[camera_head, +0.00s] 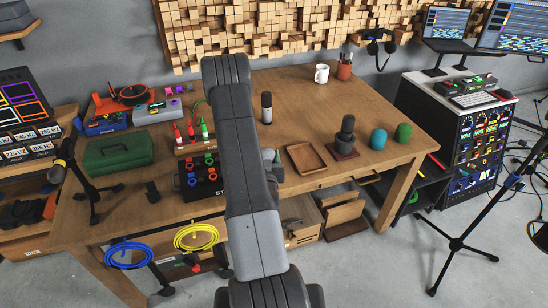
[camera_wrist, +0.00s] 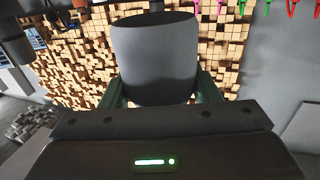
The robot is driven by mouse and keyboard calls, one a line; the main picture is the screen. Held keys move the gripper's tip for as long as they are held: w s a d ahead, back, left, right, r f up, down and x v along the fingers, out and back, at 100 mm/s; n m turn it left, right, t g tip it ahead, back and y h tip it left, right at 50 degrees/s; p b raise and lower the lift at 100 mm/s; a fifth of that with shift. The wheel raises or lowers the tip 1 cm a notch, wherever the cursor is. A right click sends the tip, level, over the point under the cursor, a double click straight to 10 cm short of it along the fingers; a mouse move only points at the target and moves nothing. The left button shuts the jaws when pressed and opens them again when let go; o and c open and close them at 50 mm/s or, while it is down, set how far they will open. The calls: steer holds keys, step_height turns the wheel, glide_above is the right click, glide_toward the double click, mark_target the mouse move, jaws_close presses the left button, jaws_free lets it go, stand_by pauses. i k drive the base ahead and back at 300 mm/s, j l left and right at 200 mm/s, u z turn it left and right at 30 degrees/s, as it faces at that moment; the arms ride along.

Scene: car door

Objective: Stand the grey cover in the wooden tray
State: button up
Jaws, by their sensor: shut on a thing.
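My gripper (camera_wrist: 158,88) is shut on the grey cover (camera_wrist: 154,58), with a greenish finger on each side of it in the wrist view. The cover is a dark grey rounded cylinder. In the head view my arm hides most of the gripper and I cannot make out the held cover clearly. The wooden tray (camera_head: 305,158) is shallow, square and empty, and lies on the workbench to the right of my arm. The held cover is not in the tray.
A dark microphone (camera_head: 347,130) stands on a reddish base right of the tray, with a teal cover (camera_head: 378,139) and a green cover (camera_head: 403,132) beyond. A grey-topped microphone (camera_head: 266,106) stands behind my arm. A white mug (camera_head: 321,74) is at the back.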

mark_target(309, 163)
steer(key=l+u, duration=0.3)
steer(key=u, duration=0.15)
steer(key=l+u, duration=0.3)
steer(key=u, duration=0.15)
steer(key=l+u, duration=0.25)
steer(key=u, duration=0.2)
steer(key=k+l+u, duration=0.1)
steer(key=l, duration=0.35)
steer(key=k+l+u, duration=0.1)
steer(key=k+l, duration=0.4)
steer(key=l, duration=0.3)
steer(key=k+l+u, duration=0.15)
steer(key=l, duration=0.25)
steer(key=k, duration=0.1)
